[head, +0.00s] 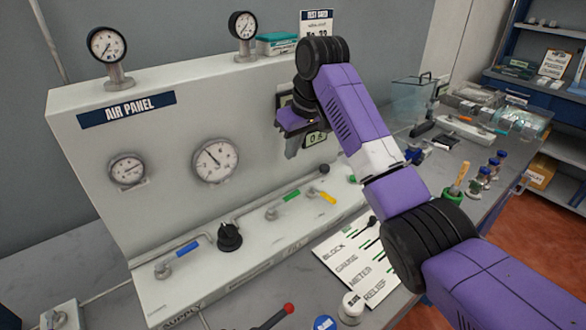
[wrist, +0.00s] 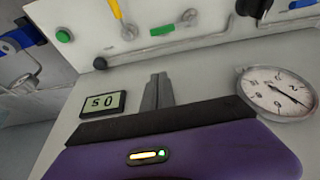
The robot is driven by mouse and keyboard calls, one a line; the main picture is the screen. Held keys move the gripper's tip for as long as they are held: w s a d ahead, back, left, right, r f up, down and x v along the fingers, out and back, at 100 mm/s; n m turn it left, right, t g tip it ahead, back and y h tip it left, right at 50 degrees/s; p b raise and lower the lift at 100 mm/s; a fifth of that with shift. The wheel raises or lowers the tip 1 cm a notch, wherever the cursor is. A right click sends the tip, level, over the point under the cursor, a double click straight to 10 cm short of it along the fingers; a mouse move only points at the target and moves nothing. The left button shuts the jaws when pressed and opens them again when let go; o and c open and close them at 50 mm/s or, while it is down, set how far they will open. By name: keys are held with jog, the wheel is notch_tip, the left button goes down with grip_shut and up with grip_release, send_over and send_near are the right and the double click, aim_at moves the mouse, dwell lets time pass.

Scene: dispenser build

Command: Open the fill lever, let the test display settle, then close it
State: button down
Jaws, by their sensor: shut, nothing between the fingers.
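The sloped air panel (head: 100,215) carries a blue lever (head: 187,248), a green lever (head: 292,195) and a yellow lever (head: 327,198). I cannot read which is labelled fill. In the wrist view the green lever (wrist: 161,30) lies roughly along its pipe and the yellow lever (wrist: 115,10) points across it. A small digital display (head: 316,138), partly hidden by my gripper in the head view, appears to read 0.5; it shows inverted in the wrist view (wrist: 102,103). My gripper (head: 291,153) is shut and empty, in front of the panel beside the display (wrist: 157,82), apart from the levers.
A large dial gauge (head: 215,160) is left of my gripper. A black knob (head: 229,236) stands between the blue and green levers. A green button (head: 351,179) is right of the yellow lever.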

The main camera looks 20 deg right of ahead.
aim_at(285, 199)
jog(key=p+x, duration=0.1)
jog(key=x, duration=0.8)
jog(key=shift+f, duration=0.35)
jog(key=shift+s+d+f+p, duration=0.1)
jog(key=shift+s+d+p, duration=0.15)
jog(key=shift+s, duration=0.35)
jog(key=shift+s+d+f+p, duration=0.1)
jog(key=shift+s+d+p, duration=0.1)
jog(key=shift+s+p, duration=0.3)
jog(key=shift+s+d+f+p, duration=0.1)
jog(key=shift+s+d+p, duration=0.1)
jog(key=shift+s, duration=0.5)
